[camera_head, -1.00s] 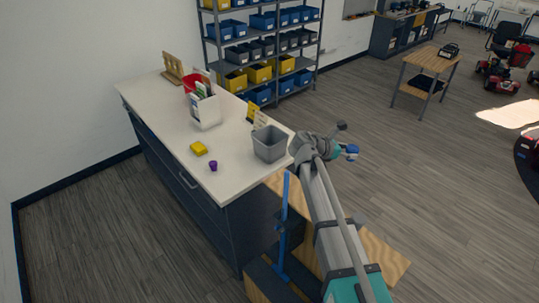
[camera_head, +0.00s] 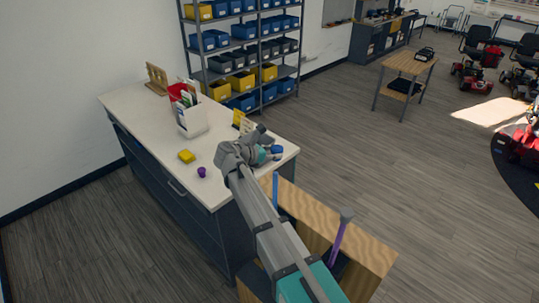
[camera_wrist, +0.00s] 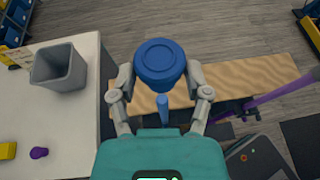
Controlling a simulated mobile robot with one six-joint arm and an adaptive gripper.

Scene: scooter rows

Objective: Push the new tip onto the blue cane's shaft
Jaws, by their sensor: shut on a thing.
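The blue cane's shaft (camera_head: 275,190) stands upright by the wooden stand, with its bare end up; it also shows in the wrist view (camera_wrist: 163,112). The new tip (camera_wrist: 160,62) is blue and round. My gripper (camera_wrist: 160,88) is shut on the tip, one finger at each side. In the wrist view the shaft appears just below the tip. My arm hides part of the cane's lower end.
A purple cane (camera_head: 339,238) with a grey tip leans up from the wooden stand (camera_head: 365,250). The white counter (camera_head: 140,110) bears a yellow block (camera_head: 186,156), a small purple piece (camera_head: 201,171), a white holder (camera_head: 193,120) and a grey bin (camera_wrist: 58,68).

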